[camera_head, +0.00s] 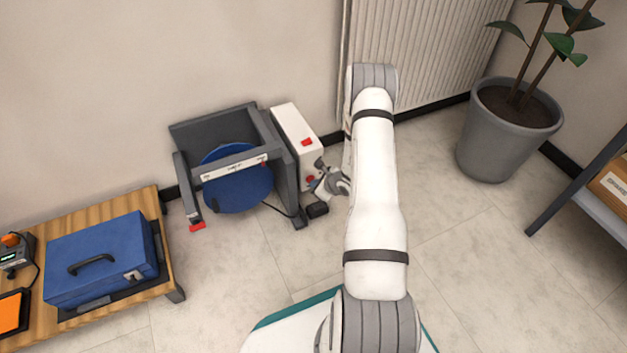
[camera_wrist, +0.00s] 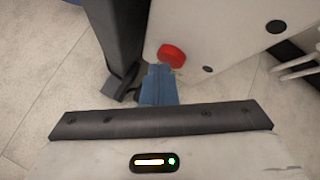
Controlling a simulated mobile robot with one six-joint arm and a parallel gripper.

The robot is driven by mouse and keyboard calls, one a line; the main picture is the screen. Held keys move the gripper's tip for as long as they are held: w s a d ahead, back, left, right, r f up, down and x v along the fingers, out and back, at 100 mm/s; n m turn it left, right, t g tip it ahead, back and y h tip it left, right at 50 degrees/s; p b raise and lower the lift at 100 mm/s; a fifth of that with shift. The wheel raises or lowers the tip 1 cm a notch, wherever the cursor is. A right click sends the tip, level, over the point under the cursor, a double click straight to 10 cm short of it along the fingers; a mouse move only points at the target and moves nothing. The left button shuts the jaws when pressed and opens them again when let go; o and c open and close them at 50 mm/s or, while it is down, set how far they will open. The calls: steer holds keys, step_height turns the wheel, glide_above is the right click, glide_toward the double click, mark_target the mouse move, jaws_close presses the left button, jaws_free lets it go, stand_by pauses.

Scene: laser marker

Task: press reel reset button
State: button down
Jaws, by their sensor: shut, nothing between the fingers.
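A red round button (camera_wrist: 172,55) sits on the front face of a white box (camera_wrist: 225,28) in the wrist view. In the head view the red button (camera_head: 309,179) shows low on the white box (camera_head: 291,125), partly beside my gripper (camera_head: 317,185). My gripper is shut and empty. In the wrist view its closed blue-grey fingers (camera_wrist: 158,72) point at the panel, with the tips just below and left of the button. I cannot tell whether they touch it. A red square (camera_head: 306,142) is on the top of the box.
A grey frame with a blue reel (camera_head: 237,190) stands left of the box. A dark block (camera_head: 317,210) lies on the floor near my gripper. A wooden table (camera_head: 168,270) with a blue case (camera_head: 100,260) is at left.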

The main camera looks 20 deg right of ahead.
steer(key=shift+s, duration=0.7)
steer(key=s, duration=0.5)
steer(key=shift+d+b, duration=0.1)
steer(key=shift+b, duration=0.2)
steer(key=shift+r, duration=0.15)
stand_by(0.4)
